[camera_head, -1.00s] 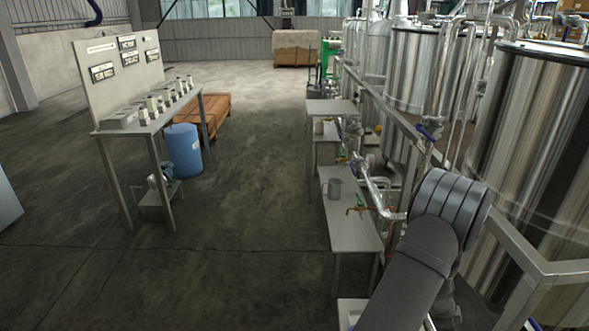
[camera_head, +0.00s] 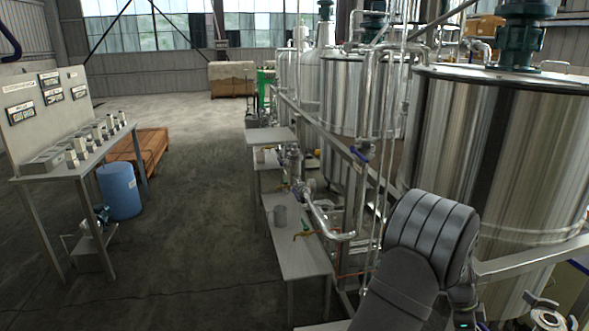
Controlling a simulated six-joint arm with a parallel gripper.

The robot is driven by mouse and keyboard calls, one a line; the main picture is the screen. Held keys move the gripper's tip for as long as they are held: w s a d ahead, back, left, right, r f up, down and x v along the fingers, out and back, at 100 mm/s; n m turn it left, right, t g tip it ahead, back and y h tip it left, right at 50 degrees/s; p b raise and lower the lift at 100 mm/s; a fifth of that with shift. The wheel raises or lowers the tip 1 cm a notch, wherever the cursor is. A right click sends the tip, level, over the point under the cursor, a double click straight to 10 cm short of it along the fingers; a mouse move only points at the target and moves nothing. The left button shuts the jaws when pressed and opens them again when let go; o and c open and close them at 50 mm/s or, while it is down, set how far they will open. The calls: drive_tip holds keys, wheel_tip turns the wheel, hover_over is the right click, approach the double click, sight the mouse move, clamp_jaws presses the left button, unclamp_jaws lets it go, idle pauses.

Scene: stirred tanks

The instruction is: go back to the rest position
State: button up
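My arm (camera_head: 420,255) shows at the lower right of the head view, bent at a dark ribbed joint in front of the large steel tank (camera_head: 505,160). My gripper is not in view; the arm's far end is hidden or out of frame at the bottom right. No object shows in contact with the visible part of my arm.
Steel tanks, pipes and a rail (camera_head: 335,139) line the right side, close to my arm. A bench (camera_head: 62,165) with several small devices stands at the left, with a blue drum (camera_head: 119,191) beside it. The floor (camera_head: 190,215) between is clear.

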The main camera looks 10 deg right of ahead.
drive_tip(key=shift+s+d+r+m, duration=0.25)
drive_tip(key=shift+s+d+r, duration=0.15)
drive_tip(key=shift+s+r, duration=0.2)
drive_tip(key=shift+s+d+r+m, duration=0.25)
drive_tip(key=shift+s+d+r, duration=0.2)
drive_tip(key=shift+r, duration=0.15)
drive_tip(key=shift+w+a+f, duration=0.1)
drive_tip(key=w+a+f+n+t+h, duration=0.1)
drive_tip(key=w+a+f+n, duration=0.5)
drive_tip(key=w+a+f, duration=0.4)
drive_tip(key=shift+w+a+f+t, duration=0.35)
drive_tip(key=shift+a+f, duration=0.85)
drive_tip(key=shift+f, duration=0.5)
